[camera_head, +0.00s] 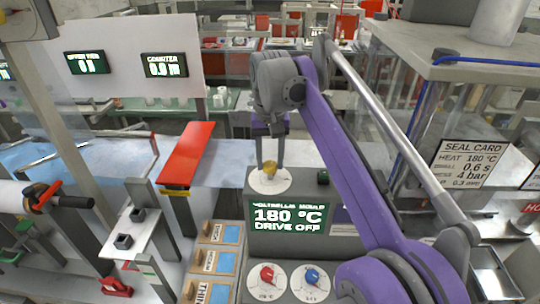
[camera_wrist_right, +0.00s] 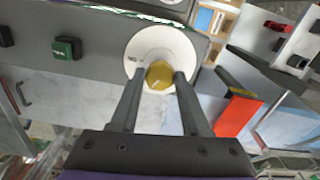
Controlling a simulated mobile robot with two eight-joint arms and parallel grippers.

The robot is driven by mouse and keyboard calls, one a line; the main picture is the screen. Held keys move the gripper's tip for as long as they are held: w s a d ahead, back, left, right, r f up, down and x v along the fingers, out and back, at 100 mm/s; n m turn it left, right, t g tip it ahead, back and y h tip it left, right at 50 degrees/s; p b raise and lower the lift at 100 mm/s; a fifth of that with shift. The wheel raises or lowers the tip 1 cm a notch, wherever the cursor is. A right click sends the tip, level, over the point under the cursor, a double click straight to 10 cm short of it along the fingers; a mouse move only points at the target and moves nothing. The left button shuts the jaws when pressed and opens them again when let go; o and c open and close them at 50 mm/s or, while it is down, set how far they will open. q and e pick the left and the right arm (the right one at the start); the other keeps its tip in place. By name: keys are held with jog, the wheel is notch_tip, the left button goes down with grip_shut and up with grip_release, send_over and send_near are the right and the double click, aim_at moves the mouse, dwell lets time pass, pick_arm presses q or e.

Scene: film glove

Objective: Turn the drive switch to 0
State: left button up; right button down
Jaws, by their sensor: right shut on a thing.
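The drive switch is a yellow knob (camera_head: 270,168) on a round white dial (camera_head: 257,184) on top of the grey control box. In the right wrist view the yellow knob (camera_wrist_right: 159,76) sits between the two fingertips, over the white dial (camera_wrist_right: 165,42). My right gripper (camera_head: 270,163) is shut on the knob from above. The dial marks are too small or hidden to read the knob's setting. The display (camera_head: 289,217) below reads 180 °C and DRIVE OFF. My left gripper is not in view.
A red knob (camera_head: 266,275) and a blue knob (camera_head: 312,276) sit on dials nearer the front. A green-black button (camera_head: 323,177) is right of the switch. A red slanted plate (camera_head: 187,152) stands to the left. A seal card sign (camera_head: 468,162) is at right.

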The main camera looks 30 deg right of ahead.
aim_at(270, 164)
jog(key=n, duration=0.3)
jog(key=shift+r+p, duration=0.15)
jog(key=shift+p, duration=0.25)
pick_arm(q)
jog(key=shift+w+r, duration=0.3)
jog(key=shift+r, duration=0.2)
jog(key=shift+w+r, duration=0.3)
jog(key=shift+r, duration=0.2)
pick_arm(e)
jog(key=shift+n, duration=1.5)
jog(key=shift+c, duration=1.9)
grip_release()
pick_arm(q)
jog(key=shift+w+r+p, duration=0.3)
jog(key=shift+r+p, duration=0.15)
jog(key=shift+p, duration=0.05)
pick_arm(e)
notch_tip(270, 164, up, 11)
jog(key=shift+f, duration=0.2)
